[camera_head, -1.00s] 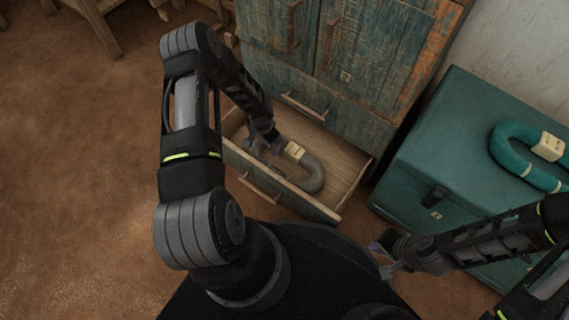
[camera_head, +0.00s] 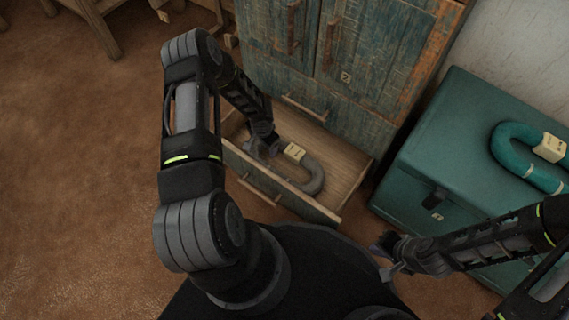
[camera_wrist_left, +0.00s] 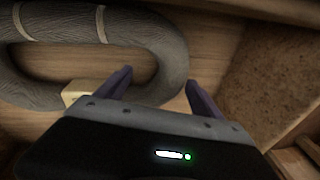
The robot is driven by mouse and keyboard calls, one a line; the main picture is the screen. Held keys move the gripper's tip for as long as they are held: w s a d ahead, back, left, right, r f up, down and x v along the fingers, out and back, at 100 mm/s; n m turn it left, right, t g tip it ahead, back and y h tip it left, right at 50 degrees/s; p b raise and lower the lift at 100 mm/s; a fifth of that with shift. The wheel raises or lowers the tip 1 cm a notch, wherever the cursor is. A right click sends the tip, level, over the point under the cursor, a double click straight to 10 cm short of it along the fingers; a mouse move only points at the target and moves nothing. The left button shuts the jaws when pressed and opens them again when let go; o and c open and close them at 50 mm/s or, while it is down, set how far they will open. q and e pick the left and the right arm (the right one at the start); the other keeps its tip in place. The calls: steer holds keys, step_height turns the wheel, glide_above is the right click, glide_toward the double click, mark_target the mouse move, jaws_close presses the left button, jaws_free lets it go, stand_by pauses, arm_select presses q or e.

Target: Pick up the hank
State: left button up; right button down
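A grey hank (camera_head: 314,180) with a cream tag (camera_head: 294,152) lies in the open wooden drawer. In the left wrist view the hank (camera_wrist_left: 165,50) is a thick looped bundle with pale ties, its curved end in front of my gripper. My left gripper (camera_head: 258,150) is down in the drawer at the hank's left part. Its two fingers (camera_wrist_left: 160,80) are apart, one over the loop's inner side, the other by its outer edge. I cannot tell whether they touch it. My right gripper (camera_head: 383,258) is open and empty beside the teal chest.
The drawer (camera_head: 345,172) projects from a worn blue-green cabinet (camera_head: 375,60). A teal chest (camera_head: 440,150) stands to the right with a teal hank (camera_head: 510,150) on its lid. Wooden furniture (camera_head: 100,25) is at the upper left. The brown floor at left is clear.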

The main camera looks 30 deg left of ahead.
arm_select(q)
steer(key=c, duration=1.2)
steer(key=shift+r, duration=0.15)
step_height(320, 180, up, 18)
steer(key=p, duration=0.6)
